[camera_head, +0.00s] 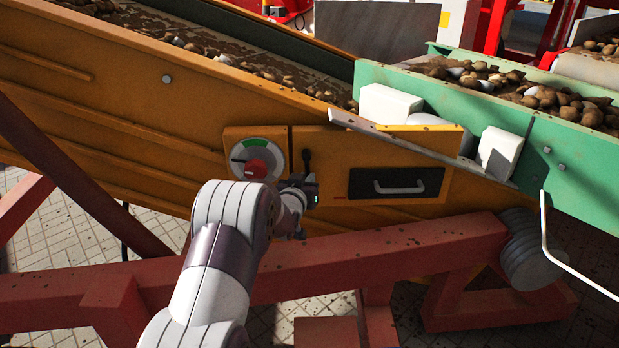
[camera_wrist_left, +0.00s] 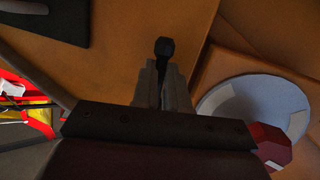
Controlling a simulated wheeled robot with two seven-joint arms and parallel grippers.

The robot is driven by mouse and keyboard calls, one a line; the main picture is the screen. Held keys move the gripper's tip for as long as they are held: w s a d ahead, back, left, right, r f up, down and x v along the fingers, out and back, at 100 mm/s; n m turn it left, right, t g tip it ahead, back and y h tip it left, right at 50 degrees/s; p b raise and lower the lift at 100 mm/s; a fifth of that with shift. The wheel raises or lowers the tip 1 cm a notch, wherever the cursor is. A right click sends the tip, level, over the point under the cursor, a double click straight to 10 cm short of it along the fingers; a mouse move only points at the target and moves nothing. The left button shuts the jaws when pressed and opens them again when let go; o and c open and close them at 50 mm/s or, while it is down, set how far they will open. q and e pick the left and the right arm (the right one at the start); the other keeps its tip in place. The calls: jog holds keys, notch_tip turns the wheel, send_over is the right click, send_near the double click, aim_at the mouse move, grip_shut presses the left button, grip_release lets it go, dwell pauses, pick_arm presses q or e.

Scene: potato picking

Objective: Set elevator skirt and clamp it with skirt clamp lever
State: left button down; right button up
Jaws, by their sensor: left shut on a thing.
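A black lever (camera_head: 306,158) with a rounded top stands upright on the orange panel of the elevator side. My left gripper (camera_head: 300,187) is at this lever, below its top. In the left wrist view the two fingers of the gripper (camera_wrist_left: 165,82) are closed around the lever's shaft, and its black knob (camera_wrist_left: 165,47) shows beyond the fingertips. The lever's lower part is hidden by the gripper. A long grey strip (camera_head: 420,149), which looks like the skirt, slopes down to the right across the panel's top edge. My right gripper is not in view.
A dial with a red knob (camera_head: 257,169) sits just left of the gripper. A black plate with a grey handle (camera_head: 398,187) is to its right. A red beam (camera_head: 400,250) runs below. Potatoes lie on the belts above. A white bent rod (camera_head: 546,225) stands at right.

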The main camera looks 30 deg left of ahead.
pick_arm(q)
jog(key=shift+s+a+f+m+g, duration=0.15)
jog(key=shift+f+m+g, duration=0.05)
jog(key=shift+m+g, duration=0.1)
dwell(0.4)
jog(key=c, duration=1.1)
grip_release()
jog(key=shift+c, duration=0.2)
jog(key=shift+r, duration=0.1)
jog(key=p+v, duration=0.3)
jog(key=v, duration=0.9)
jog(key=shift+s, duration=0.35)
